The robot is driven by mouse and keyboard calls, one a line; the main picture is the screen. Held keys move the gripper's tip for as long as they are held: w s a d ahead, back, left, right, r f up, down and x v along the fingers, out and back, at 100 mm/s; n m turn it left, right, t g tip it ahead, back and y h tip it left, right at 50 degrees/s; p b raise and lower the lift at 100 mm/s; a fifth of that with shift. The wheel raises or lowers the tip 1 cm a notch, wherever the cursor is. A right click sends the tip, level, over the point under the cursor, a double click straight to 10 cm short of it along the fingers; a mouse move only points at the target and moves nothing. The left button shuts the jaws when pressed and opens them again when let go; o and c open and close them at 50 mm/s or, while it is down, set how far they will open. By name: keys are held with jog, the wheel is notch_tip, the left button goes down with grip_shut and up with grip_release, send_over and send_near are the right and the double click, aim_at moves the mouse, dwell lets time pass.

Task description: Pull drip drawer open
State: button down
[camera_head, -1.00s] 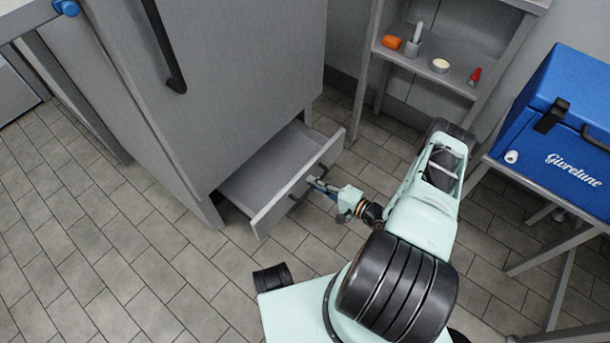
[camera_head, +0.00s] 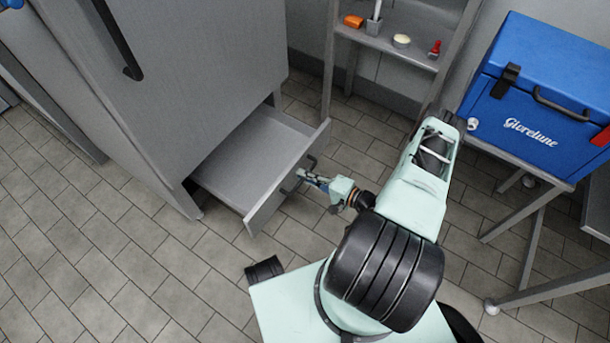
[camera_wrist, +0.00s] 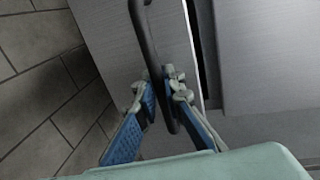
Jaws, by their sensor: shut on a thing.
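The grey drip drawer (camera_head: 262,210) is pulled partly out from the bottom of the tall grey cabinet, and its inside looks empty. Its dark bar handle (camera_head: 312,161) is on the front panel.
The grey cabinet (camera_head: 190,75) has a long dark door handle above. A shelf (camera_head: 385,43) with small items stands behind. A blue box (camera_head: 535,100) rests on a stand at right. Tiled floor (camera_head: 115,260) is clear at left and front.

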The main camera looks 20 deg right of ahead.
jog(key=c, duration=2)
grip_release()
jog(key=shift+r, duration=0.1)
jog(key=o, duration=1.1)
notch_tip(320, 180, up, 10)
jog(key=shift+w+a+r, duration=0.1)
jog(key=shift+r, duration=0.05)
jog(key=shift+c, duration=0.2)
jog(key=c, duration=1.1)
jog(key=shift+f, duration=0.2)
